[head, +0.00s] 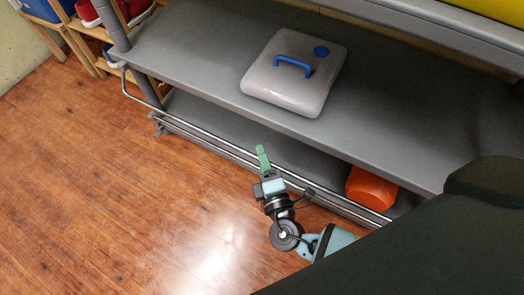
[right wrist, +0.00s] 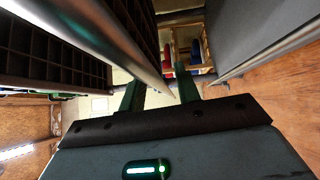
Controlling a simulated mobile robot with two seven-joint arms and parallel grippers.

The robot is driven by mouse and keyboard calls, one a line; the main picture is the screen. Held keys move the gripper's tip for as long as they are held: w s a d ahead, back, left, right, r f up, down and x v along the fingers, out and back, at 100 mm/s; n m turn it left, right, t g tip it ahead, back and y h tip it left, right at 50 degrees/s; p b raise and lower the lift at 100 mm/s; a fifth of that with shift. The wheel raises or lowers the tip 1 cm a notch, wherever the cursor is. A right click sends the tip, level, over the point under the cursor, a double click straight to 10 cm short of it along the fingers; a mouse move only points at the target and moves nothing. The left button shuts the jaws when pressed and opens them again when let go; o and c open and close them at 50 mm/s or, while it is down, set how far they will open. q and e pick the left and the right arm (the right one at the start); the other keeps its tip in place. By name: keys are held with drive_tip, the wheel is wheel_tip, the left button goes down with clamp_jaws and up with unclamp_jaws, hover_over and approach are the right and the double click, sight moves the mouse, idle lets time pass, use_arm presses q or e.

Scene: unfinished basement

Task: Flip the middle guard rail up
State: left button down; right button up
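The guard rail (head: 205,137), a thin metal bar with a bent left end, runs low along the front of the grey shelf unit, below the shelf with the white box. My right gripper (head: 262,155), with green fingers, is at the rail's front side, near the middle of its length. In the right wrist view the two fingers (right wrist: 161,92) are apart, and a metal bar (right wrist: 122,48) runs down toward the gap between them. I cannot tell whether they touch it. My left gripper is not in view.
A white box (head: 275,85) with a blue handle sits on the grey shelf (head: 185,50). An orange container (head: 371,187) is on the shelf below. A wooden rack (head: 85,42) with shoes stands at upper left. The wooden floor (head: 110,190) in front is clear.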

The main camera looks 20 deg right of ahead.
drive_tip(key=shift+s, duration=0.1)
drive_tip(key=shift+c, duration=0.4)
clamp_jaws()
drive_tip(key=shift+r, duration=0.1)
